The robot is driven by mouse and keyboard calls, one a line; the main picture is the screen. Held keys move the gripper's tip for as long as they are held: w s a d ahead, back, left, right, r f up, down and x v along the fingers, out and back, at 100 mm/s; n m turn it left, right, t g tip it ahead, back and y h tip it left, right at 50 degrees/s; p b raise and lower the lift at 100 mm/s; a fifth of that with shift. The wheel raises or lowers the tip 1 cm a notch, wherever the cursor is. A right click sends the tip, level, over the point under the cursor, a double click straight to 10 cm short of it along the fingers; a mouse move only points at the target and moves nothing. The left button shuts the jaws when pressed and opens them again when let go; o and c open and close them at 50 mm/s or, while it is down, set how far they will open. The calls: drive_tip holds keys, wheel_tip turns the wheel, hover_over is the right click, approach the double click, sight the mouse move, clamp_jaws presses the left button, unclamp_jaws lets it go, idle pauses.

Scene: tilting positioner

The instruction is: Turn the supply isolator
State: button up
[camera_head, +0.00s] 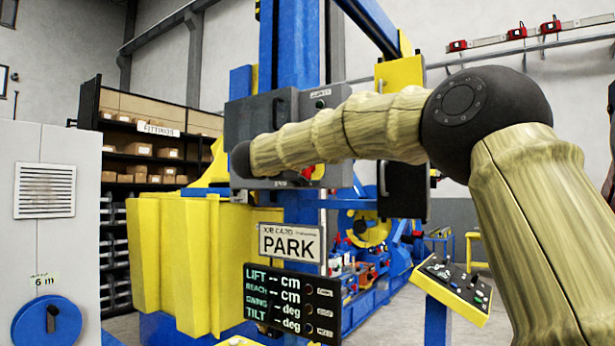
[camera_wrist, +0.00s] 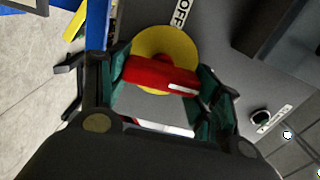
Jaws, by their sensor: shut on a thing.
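The supply isolator shows in the wrist view as a red bar handle (camera_wrist: 146,74) on a round yellow plate (camera_wrist: 166,42). The plate is on a grey panel face, and a white label (camera_wrist: 181,12) reading "OFF" is above it. My gripper (camera_wrist: 164,77) is shut on the red handle, with a green-padded finger at each end. The handle lies nearly level in this picture, its right end slightly lower.
A small dark round knob (camera_wrist: 259,116) with a label is on the panel at right. In the head view are a "PARK" card (camera_head: 291,243), a readout board (camera_head: 291,300) with blank values, a sloped button console (camera_head: 453,281) and a yellow ribbed guard (camera_head: 190,255).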

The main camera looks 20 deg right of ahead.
drive_tip(key=shift+r+m, duration=0.15)
drive_tip(key=shift+m, duration=0.15)
idle(0.4)
drive_tip(key=o, duration=1)
drive_tip(key=shift+w, duration=0.2)
drive_tip(key=shift+s, duration=0.1)
drive_tip(key=v, duration=1.2)
